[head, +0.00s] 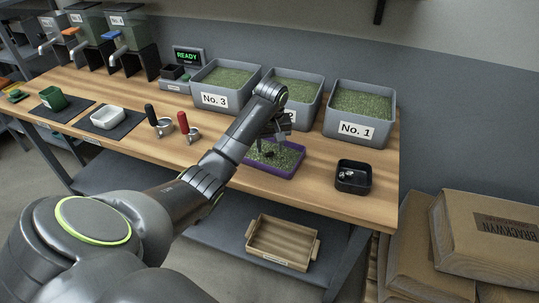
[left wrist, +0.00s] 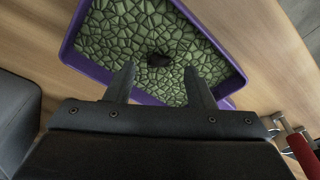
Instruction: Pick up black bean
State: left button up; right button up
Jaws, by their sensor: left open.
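The black bean (left wrist: 158,60) lies among green beans in the purple tray (left wrist: 84,68), just beyond my left fingertips in the left wrist view. In the head view the purple tray (head: 285,175) stands on the wooden table, with a dark spot, likely the bean (head: 269,154), inside it. My left gripper (head: 271,143) points down over the tray. In the left wrist view the left gripper (left wrist: 158,80) is open and empty, its two fingers apart on either side below the bean. My right gripper is not in view.
Grey bins labelled No. 3 (head: 213,99) and No. 1 (head: 357,129) stand behind the tray, with another between them. A small black container (head: 353,177) holding pale items is to the right. Red-handled (head: 183,123) and black-handled (head: 150,115) tools lie to the left.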

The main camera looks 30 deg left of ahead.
aim_at(270, 154)
pick_arm(q)
jog(key=shift+w+a+f, duration=0.15)
jog(key=shift+f, duration=1.2)
grip_shut()
